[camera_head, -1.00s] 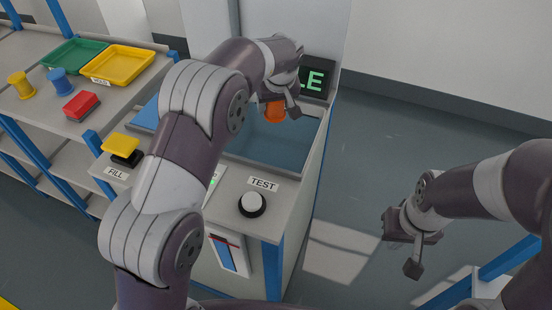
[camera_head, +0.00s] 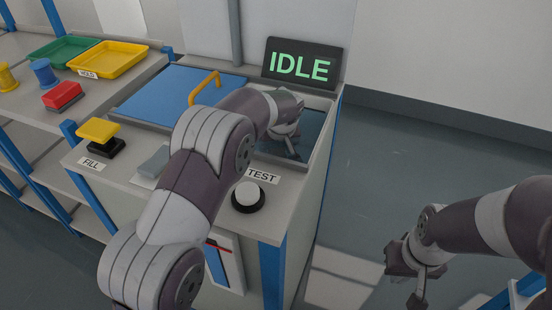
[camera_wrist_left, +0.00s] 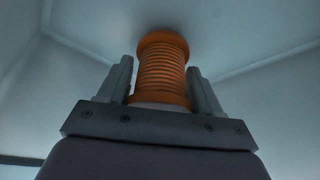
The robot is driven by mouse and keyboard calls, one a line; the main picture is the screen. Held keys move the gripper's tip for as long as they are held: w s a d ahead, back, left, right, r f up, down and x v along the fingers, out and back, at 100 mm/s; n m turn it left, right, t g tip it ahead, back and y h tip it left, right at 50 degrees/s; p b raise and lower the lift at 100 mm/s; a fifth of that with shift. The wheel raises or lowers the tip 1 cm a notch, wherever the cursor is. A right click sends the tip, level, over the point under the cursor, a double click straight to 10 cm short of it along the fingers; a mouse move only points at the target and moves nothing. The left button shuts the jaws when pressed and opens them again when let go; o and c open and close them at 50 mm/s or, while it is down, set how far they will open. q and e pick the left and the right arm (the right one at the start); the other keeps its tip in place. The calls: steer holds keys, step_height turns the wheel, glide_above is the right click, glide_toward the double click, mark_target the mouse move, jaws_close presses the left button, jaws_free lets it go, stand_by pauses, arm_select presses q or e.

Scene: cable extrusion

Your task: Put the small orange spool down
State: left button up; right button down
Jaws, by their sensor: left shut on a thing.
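The small orange spool (camera_wrist_left: 161,68) stands between the two fingers of my left gripper (camera_wrist_left: 163,85) in the left wrist view. The gripper is shut on it. Pale walls and a floor surround it there; I cannot tell whether the spool touches the floor. In the head view my left gripper (camera_head: 288,140) reaches down into the recess (camera_head: 308,130) at the right of the machine top, and the spool is hidden behind the hand. My right gripper (camera_head: 420,285) hangs empty at the lower right, over the floor; its finger gap is not clear.
A blue lid (camera_head: 170,95) with a yellow handle (camera_head: 203,87) lies left of the recess. The IDLE screen (camera_head: 300,66) stands behind it. In front are the TEST button (camera_head: 248,195) and yellow FILL button (camera_head: 98,130). A shelf with yellow tray (camera_head: 108,60) is at left.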

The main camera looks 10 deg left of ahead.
arm_select(q)
steer(key=shift+f, duration=0.8)
steer(key=shift+r, duration=0.15)
arm_select(e)
steer(key=shift+f, duration=0.3)
steer(key=shift+r, duration=0.1)
arm_select(q)
steer(key=o, duration=1.1)
steer(key=shift+r, duration=0.15)
steer(key=p+v, duration=0.4)
steer(key=v, duration=0.7)
steer(key=shift+s+r+p, duration=0.2)
steer(key=shift+r+p, duration=0.1)
arm_select(e)
step_height(320, 180, up, 4)
steer(key=shift+r, duration=0.1)
